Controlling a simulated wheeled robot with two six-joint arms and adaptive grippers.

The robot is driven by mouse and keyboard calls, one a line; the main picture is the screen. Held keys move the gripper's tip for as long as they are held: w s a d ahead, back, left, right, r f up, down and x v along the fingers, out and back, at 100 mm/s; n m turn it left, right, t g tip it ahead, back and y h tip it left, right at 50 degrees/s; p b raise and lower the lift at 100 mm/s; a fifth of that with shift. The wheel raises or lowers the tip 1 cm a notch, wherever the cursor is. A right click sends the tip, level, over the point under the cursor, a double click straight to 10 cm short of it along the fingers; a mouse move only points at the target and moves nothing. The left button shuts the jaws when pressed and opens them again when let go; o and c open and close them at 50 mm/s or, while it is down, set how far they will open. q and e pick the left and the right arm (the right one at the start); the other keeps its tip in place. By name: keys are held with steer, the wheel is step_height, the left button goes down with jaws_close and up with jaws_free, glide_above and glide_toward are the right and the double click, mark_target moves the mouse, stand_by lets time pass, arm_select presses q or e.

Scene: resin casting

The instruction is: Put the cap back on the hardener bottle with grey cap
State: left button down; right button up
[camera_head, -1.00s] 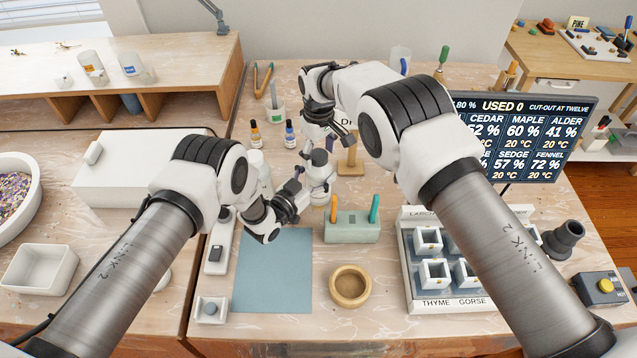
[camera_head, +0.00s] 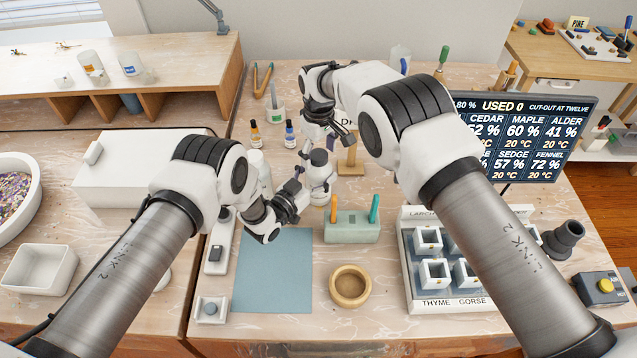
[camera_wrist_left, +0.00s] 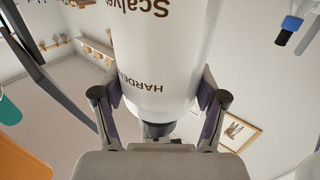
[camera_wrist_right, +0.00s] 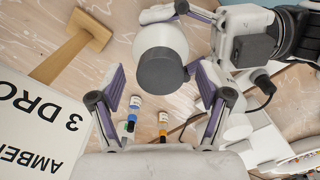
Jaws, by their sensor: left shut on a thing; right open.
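The white hardener bottle (camera_head: 320,187) stands upright in my left gripper (camera_head: 301,188), to the right of the blue mat's top edge. The left wrist view shows its printed side (camera_wrist_left: 158,50) between the two fingers. The grey cap (camera_wrist_right: 165,72) sits on top of the bottle; it also shows in the head view (camera_head: 319,157). My right gripper (camera_wrist_right: 161,77) is open just above the bottle, with the cap between its fingers in the right wrist view. Whether the fingers touch the cap, and how tightly it is seated, I cannot tell.
Two small dropper bottles, yellow (camera_head: 256,135) and blue (camera_head: 290,134), stand behind. A wooden stand (camera_head: 350,163) with a sign is close on the right. A green tool block (camera_head: 352,230), wooden bowl (camera_head: 350,287) and mould tray (camera_head: 409,285) are nearer. The blue mat (camera_head: 272,280) is clear.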

arm_select(q)
jaws_free()
arm_select(e)
step_height(320, 180, up, 12)
stand_by(0.3)
arm_select(q)
steer(key=v, duration=1.2)
steer(key=shift+a, duration=0.1)
